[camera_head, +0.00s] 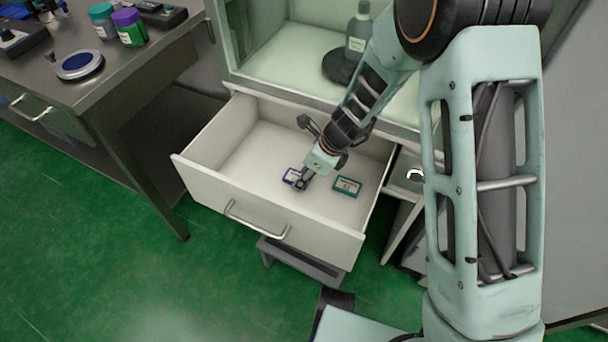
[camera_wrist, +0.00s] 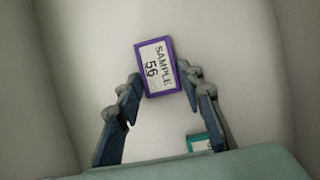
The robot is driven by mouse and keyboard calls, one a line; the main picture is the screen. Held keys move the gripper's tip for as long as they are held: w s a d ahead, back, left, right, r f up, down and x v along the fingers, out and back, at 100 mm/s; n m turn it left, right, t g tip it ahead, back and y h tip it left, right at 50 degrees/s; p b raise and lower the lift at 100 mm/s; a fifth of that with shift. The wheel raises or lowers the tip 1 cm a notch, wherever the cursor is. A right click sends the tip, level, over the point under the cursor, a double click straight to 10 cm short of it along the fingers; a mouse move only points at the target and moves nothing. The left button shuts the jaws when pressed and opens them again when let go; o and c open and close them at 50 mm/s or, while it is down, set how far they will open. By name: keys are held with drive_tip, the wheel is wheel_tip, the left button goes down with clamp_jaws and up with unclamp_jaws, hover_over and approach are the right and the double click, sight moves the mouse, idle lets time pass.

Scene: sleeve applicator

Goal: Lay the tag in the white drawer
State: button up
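The white drawer (camera_head: 215,195) is pulled out under the cabinet. My gripper (camera_head: 300,182) reaches down inside it. A small purple-edged tag with a white face (camera_head: 290,175) is at my fingertips, partly hidden by them. In the wrist view the tag (camera_wrist: 159,67) reads "SAMPLE 56" and sits between my two fingertips (camera_wrist: 160,78), which appear to touch its side edges. Whether the tag touches the drawer floor I cannot tell. A teal-edged tag (camera_head: 347,186) lies flat on the drawer floor to the right; its corner shows in the wrist view (camera_wrist: 199,143).
Drawer walls stand around my gripper, with bare floor to the left. A metal table (camera_head: 130,75) at the left holds jars (camera_head: 130,28) and a blue round dish (camera_head: 79,65).

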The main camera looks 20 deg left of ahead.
drive_tip(key=shift+o, duration=1.4)
drive_tip(key=shift+r, duration=0.15)
drive_tip(key=p+v, duration=0.5)
drive_tip(key=v, duration=0.7)
drive_tip(key=shift+a+r, duration=0.1)
